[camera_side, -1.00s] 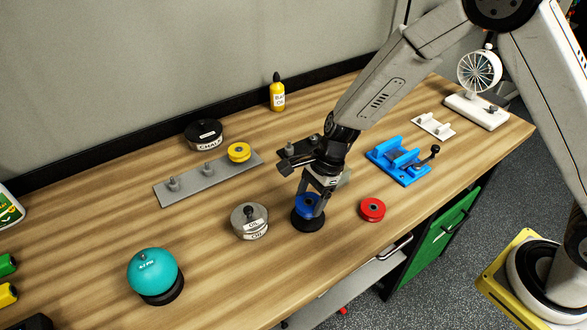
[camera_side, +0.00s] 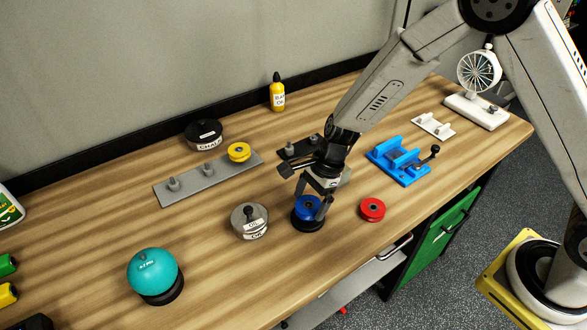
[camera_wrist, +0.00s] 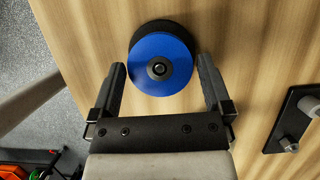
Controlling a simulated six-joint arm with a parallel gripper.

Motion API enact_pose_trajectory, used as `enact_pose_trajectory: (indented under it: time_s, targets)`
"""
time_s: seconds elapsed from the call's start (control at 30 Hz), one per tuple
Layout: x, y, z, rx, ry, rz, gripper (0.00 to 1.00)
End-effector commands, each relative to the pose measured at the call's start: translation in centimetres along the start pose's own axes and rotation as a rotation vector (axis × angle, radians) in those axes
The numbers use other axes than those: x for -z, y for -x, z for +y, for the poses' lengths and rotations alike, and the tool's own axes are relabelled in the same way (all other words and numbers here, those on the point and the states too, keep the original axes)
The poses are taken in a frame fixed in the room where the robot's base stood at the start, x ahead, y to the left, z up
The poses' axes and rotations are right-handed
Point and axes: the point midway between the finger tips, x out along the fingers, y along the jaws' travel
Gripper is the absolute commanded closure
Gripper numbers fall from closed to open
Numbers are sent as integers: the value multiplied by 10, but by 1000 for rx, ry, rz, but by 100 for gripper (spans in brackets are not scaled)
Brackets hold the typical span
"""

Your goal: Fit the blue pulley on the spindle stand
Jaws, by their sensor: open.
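The blue pulley (camera_side: 307,208) lies flat on a round black base (camera_side: 308,226) near the middle of the bench. In the wrist view the blue pulley (camera_wrist: 147,80) has a dark hub with a small grey tip at its centre. The black base (camera_wrist: 150,26) shows past its upper edge. That tip looks like a spindle in the bore, but I cannot tell how far down the pulley sits. My gripper (camera_wrist: 161,66) is open, with a finger on each side of the pulley and gaps between. It also shows in the side view (camera_side: 312,198), low over the pulley.
A grey weight-like can (camera_side: 249,232) stands close left, and a red pulley (camera_side: 372,209) lies right. Behind are a dark pegged plate (camera_side: 291,153) and a grey pegged plate (camera_side: 190,192) with a yellow pulley (camera_side: 239,151). A blue vise (camera_side: 404,170) is farther right.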

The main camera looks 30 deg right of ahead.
Motion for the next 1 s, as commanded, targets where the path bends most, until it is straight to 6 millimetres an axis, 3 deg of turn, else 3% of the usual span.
enact_pose_trajectory:
  time_s: [0.6, 1.0]
  targets:
    - [0, 62, -1, 4, -2, -1, 0]
    - [0, 76, 0, 0, -2, 0, 0]
